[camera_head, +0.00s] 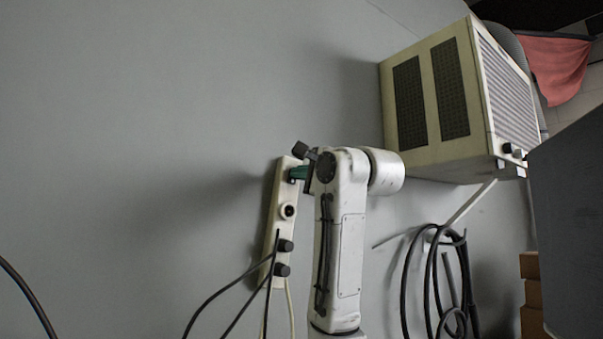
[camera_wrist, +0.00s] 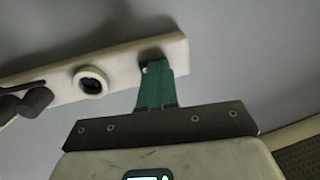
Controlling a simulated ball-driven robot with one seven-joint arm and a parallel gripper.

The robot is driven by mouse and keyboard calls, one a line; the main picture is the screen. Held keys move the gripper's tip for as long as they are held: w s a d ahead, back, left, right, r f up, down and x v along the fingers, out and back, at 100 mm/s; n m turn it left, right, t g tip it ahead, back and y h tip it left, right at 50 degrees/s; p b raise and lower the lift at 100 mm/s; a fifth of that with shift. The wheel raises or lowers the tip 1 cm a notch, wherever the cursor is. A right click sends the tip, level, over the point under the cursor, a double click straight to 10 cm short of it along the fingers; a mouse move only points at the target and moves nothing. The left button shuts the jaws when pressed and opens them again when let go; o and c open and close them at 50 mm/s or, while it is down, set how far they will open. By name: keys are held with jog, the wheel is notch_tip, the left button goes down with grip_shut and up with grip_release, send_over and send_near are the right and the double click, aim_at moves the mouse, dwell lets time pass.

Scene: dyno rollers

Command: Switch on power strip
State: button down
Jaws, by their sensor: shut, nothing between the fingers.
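The cream power strip (camera_head: 268,239) is mounted on the grey wall, tilted in the head view. It has a round socket (camera_head: 288,211) and two black plugs (camera_head: 284,258) with cables lower down. My gripper (camera_head: 293,174), with green fingers, is at the strip's upper end. In the wrist view, the strip (camera_wrist: 121,64) runs across the top left, with the empty-looking socket (camera_wrist: 91,83) left of the fingers. My gripper (camera_wrist: 156,68) is shut, its tips at or very near the strip's end. A small dark part shows beside the tips; the switch is mostly hidden behind them.
A cream vented box (camera_head: 462,158) is on the wall to the right. Coiled black cable (camera_head: 436,285) hangs below it. A large dark panel (camera_head: 570,225) and brown boxes (camera_head: 530,290) stand at the right edge. The wall left of the strip is clear.

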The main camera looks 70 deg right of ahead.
jog(key=shift+w+r, duration=0.3)
jog(key=shift+r, duration=0.4)
dwell(0.5)
